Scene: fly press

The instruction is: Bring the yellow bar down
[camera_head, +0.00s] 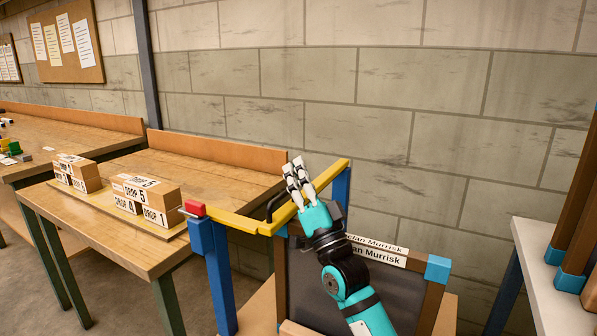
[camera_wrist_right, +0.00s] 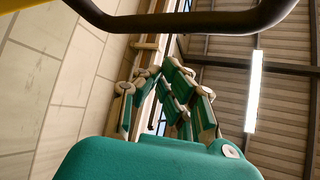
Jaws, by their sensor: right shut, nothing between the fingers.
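The dark curved handle (camera_wrist_right: 190,22) also crosses the top of the right wrist view, with a bit of yellow in the corner. My right gripper (camera_head: 294,180) is shut and empty, its fingers pointing up beside the handle and overlapping the bar in the picture. I cannot tell whether it touches the bar. My left gripper is out of view.
A wooden bench (camera_head: 140,240) at left holds cartons marked DROP (camera_head: 150,192). A dark panel with a name label (camera_head: 377,250) stands behind my right arm. A pale table (camera_head: 550,265) with wooden posts is at right. A block wall closes the back.

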